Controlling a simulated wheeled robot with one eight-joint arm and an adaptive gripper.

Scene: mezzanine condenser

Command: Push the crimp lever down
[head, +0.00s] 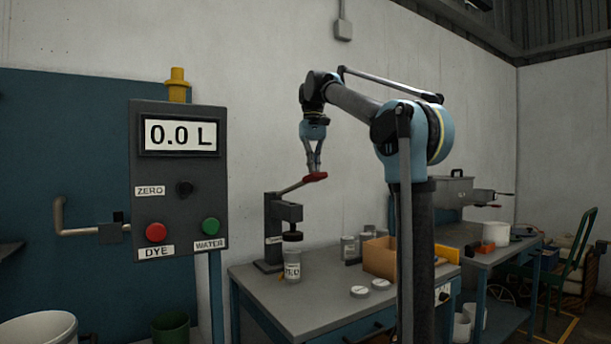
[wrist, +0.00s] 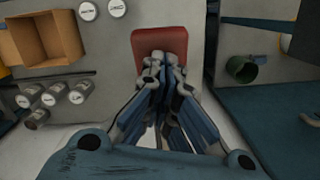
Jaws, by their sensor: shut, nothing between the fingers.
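The crimp press (head: 274,228) stands on the grey workbench in the head view. Its lever (head: 296,186) slants up to the right and ends in a red grip (head: 315,177). A labelled jar (head: 292,266) stands upright under the dark press head (head: 292,236). My gripper (head: 314,170) points down, with its fingertips at the red grip. In the wrist view the red grip (wrist: 160,42) lies just beyond my closed fingertips (wrist: 160,58), which overlap its near edge. I cannot tell whether they touch it. The fingers hold nothing.
An open cardboard box (head: 380,257) and several jars (head: 349,247) stand on the bench right of the press. Two round lids (head: 381,284) lie at the front. A control panel (head: 178,180) reading 0.0 L stands at left. Bare bench (head: 325,310) shows in front.

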